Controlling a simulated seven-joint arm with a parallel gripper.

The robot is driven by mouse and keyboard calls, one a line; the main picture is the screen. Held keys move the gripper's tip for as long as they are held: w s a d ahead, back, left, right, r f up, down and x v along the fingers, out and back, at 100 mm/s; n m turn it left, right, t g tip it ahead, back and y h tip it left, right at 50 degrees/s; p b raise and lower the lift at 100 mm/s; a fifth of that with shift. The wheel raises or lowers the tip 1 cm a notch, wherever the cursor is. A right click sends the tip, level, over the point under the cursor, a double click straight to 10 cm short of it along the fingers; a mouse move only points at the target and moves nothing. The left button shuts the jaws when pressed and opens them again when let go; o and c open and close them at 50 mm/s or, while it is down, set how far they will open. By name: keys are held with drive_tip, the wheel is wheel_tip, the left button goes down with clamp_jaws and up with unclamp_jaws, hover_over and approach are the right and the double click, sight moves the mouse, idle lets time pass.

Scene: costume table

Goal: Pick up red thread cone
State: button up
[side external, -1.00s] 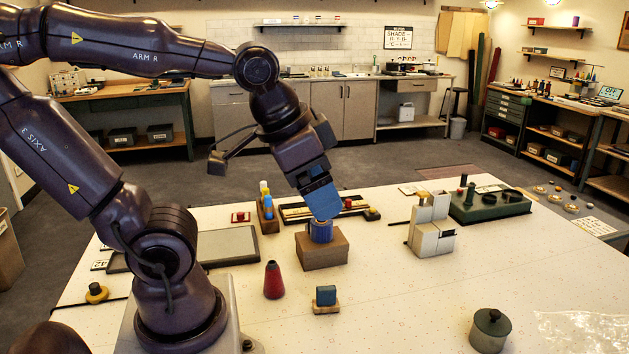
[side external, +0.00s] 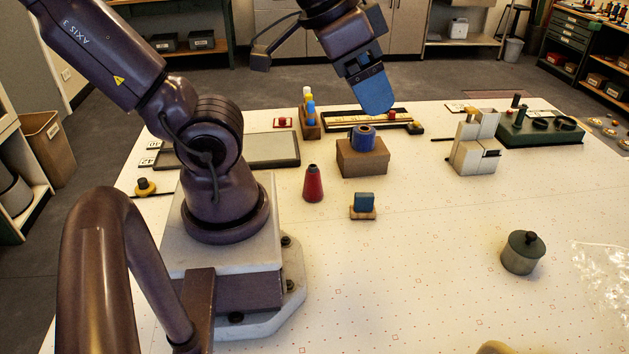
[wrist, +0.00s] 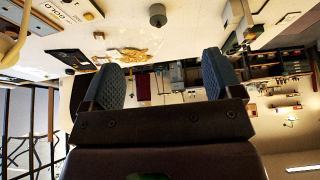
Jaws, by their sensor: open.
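The red thread cone (side external: 313,184) stands upright on the white table, near my arm's base, with a dark tip. My gripper (side external: 375,105) is raised above the table, up and to the right of the cone, beyond the brown block. Its two blue-grey fingers show apart and empty in the wrist view (wrist: 166,80). I cannot make out the cone in the wrist view.
A blue spool (side external: 363,138) sits on a brown block (side external: 362,158) right of the cone. A small blue block on a tan base (side external: 363,206) stands nearer. A lidded green pot (side external: 522,252) is at right. The front middle table is clear.

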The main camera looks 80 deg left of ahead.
idle(0.4)
drive_tip(key=c, duration=0.3)
drive_tip(key=n+g, duration=0.6)
drive_tip(key=n, duration=0.6)
hover_over(313, 166)
wheel_tip(313, 166, down, 19)
drive_tip(key=f, duration=0.6)
drive_tip(key=shift+s+d+f, duration=0.1)
drive_tip(key=shift+s+f, duration=0.2)
drive_tip(key=shift+f, duration=0.05)
drive_tip(key=shift+w+f, duration=0.15)
drive_tip(key=shift+f, duration=1.25)
drive_tip(key=shift+w+f, duration=0.15)
drive_tip(key=shift+f, duration=1.2)
